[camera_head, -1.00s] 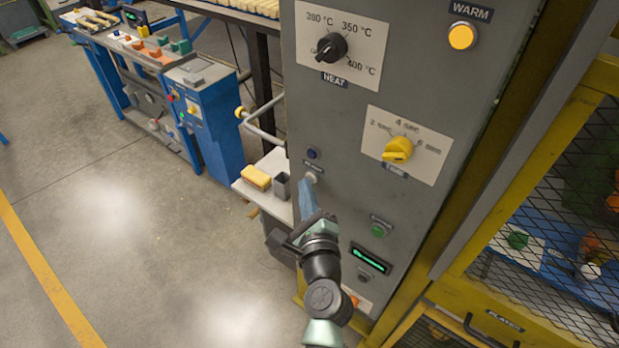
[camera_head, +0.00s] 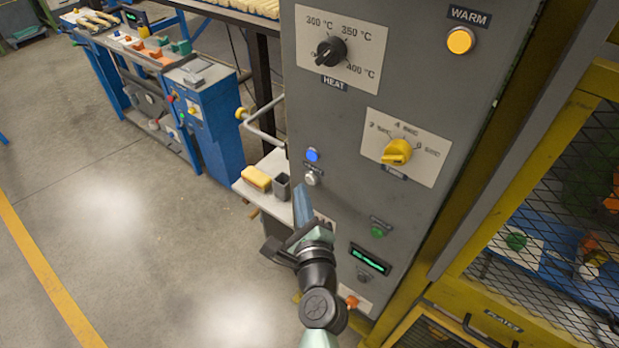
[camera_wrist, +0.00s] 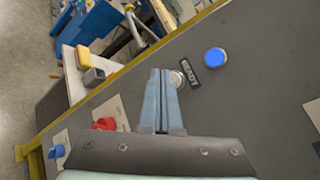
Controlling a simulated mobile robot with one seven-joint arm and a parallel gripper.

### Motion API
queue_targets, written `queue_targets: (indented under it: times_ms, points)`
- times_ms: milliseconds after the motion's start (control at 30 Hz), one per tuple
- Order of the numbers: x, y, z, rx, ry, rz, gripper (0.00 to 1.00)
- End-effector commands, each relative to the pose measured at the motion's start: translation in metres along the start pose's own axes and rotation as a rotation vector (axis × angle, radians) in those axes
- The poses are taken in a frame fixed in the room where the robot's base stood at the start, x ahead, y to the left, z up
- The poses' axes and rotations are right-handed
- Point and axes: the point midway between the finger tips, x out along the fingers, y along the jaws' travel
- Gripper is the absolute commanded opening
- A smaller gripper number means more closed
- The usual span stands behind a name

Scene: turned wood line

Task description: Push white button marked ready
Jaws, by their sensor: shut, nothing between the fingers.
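The white button (camera_head: 311,178) sits on the grey machine panel, below a dark label. In the wrist view the button (camera_wrist: 178,79) shows at the right of my fingertips, next to the label reading READY (camera_wrist: 189,74). A round blue lamp (camera_head: 312,155) above the label is lit; it also shows in the wrist view (camera_wrist: 215,57). My gripper (camera_head: 302,188) is shut and empty, its blue fingers pointing up at the panel just left of and below the button. In the head view a small gap shows between fingertips and button.
The grey panel carries a black heat knob (camera_head: 330,51), a yellow time knob (camera_head: 397,152), a lit amber warm lamp (camera_head: 460,40) and a green button (camera_head: 378,232). A white shelf (camera_head: 250,192) with a yellow block (camera_head: 257,179) and dark cup (camera_head: 281,187) is left of my gripper.

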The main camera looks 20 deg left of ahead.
Motion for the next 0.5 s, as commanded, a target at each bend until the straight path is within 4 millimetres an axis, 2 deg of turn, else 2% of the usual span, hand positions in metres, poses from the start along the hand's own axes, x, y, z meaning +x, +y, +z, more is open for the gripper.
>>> queue_targets:
  times_ms: [233,500]
  points:
    - [-0.003,0.002,0.002,-0.001,0.0,0.001,0.0]
    - [-0.021,0.015,0.016,-0.001,0.0,0.002,0.0]
